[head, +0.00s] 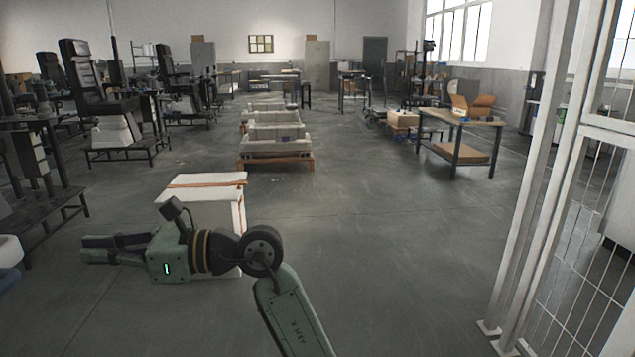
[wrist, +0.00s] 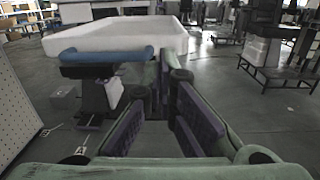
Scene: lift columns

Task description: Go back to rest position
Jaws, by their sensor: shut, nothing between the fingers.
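My gripper (head: 95,250) is at the lower left of the head view, at the end of my green arm, pointing left. It is held above the floor with the arm bent. In the wrist view my gripper (wrist: 172,78) shows two green fingers with purple pads. It is shut and holds nothing. A white tray-like top with a blue roll along its near edge (wrist: 110,54) is ahead of the fingers in the wrist view. I cannot tell whether the fingertips touch it.
A white strapped box (head: 228,190) stands just behind my arm. White crates on a pallet (head: 275,162) lie farther ahead. Black chairs on stands (head: 95,95) line the left. A worktable (head: 460,120) and a white mesh fence (head: 540,170) are right. The centre-right floor is clear.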

